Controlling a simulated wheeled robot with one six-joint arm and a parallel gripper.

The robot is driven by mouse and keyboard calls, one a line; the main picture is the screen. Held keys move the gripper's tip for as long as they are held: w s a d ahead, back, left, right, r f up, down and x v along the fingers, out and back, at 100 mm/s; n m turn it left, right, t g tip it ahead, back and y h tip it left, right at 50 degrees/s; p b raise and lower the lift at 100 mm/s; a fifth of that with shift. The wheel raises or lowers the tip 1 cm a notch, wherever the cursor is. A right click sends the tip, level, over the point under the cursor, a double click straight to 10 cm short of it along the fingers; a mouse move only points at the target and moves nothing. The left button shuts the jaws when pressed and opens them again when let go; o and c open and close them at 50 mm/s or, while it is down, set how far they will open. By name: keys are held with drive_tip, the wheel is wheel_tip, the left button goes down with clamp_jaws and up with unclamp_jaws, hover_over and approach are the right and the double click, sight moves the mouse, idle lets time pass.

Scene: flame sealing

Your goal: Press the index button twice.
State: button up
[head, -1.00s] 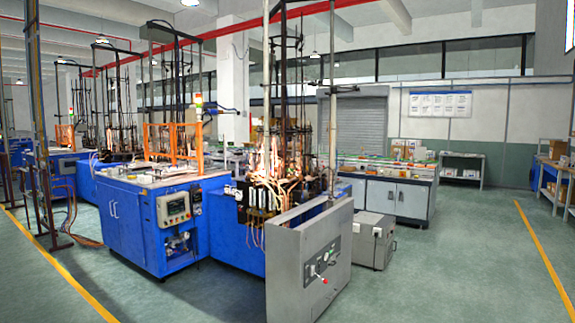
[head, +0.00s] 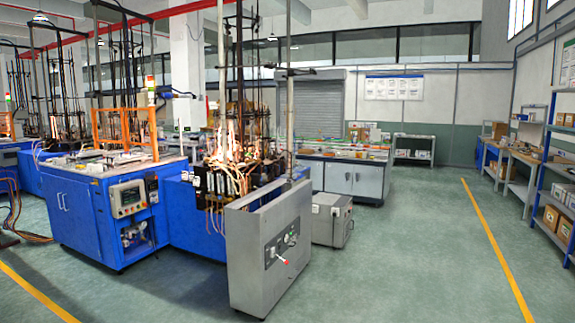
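A blue flame sealing machine (head: 78,222) stands at the left of the head view. Its front carries a grey control panel (head: 128,198) with a small screen and several buttons. A grey metal cabinet (head: 240,262) at the machine's right end has a small panel (head: 282,248) with several knobs or buttons and a red-tipped lever. The buttons are too small to read, so I cannot tell which is the index button. My gripper is not in view.
Green floor (head: 400,265) lies open to the right of the machine. A grey box (head: 332,220) stands on the floor behind the cabinet. A workbench (head: 350,180) is farther back. Shelving (head: 557,190) and a yellow floor line (head: 497,255) are at the right.

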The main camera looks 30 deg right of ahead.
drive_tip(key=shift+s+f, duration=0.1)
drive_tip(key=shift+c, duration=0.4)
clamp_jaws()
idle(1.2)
